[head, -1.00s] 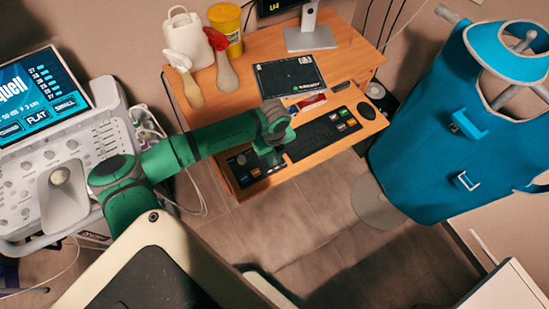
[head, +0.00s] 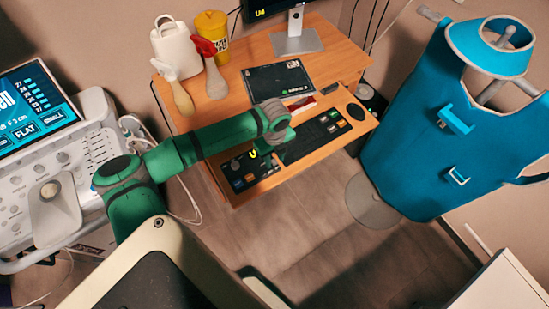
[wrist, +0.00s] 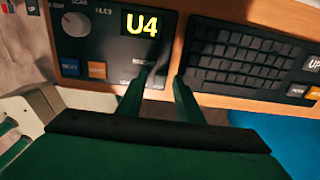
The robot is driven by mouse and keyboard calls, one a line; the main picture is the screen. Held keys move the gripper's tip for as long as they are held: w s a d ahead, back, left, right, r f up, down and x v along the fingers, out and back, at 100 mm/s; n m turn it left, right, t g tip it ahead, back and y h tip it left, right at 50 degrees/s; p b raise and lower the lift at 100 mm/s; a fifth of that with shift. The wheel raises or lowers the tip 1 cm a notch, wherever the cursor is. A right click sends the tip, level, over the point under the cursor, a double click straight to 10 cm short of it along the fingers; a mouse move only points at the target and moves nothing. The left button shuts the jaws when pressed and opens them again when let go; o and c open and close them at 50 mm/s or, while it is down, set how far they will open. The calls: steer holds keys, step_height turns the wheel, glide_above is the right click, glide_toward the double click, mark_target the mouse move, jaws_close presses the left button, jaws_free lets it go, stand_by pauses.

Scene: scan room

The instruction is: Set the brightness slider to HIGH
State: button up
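The control panel (head: 236,172) lies on the desk's pull-out shelf, left of the keyboard (head: 318,134). In the wrist view the panel (wrist: 85,48) shows a yellow "U4" display (wrist: 142,23), a round knob (wrist: 75,22), and a blue and an orange button. Small lettering and a dark mark lie below the display near the fingers, too blurred to read. I cannot make out the brightness slider or its setting. My gripper (wrist: 160,82) is open and empty, its two fingers apart over the panel's right edge beside the keyboard (wrist: 250,60). In the head view my wrist mostly hides it.
An ultrasound console (head: 50,160) is at the left. A blue apron on a stand (head: 430,130) is at the right.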

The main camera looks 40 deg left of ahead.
mark_target(274, 161)
step_height(274, 161, up, 11)
stand_by(0.6)
steer(key=shift+f, duration=0.15)
